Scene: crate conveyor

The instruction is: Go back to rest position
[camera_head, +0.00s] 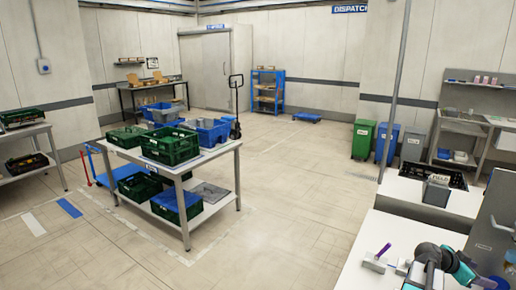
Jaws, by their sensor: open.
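Part of my arm (437,257), black and grey with teal bands, shows at the bottom right, over a white worktop (362,225). The arm runs out of the picture at the bottom, and I cannot make out any gripper fingers. A small pale block with a purple handle (377,258) sits on the worktop just left of the arm.
A dark-lined conveyor or bin (440,172) with a grey box (436,190) lies beyond the worktop. A grey table (205,160) with green and blue crates stands at left centre. Green, blue and grey bins (362,140) line the back. The middle floor is clear.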

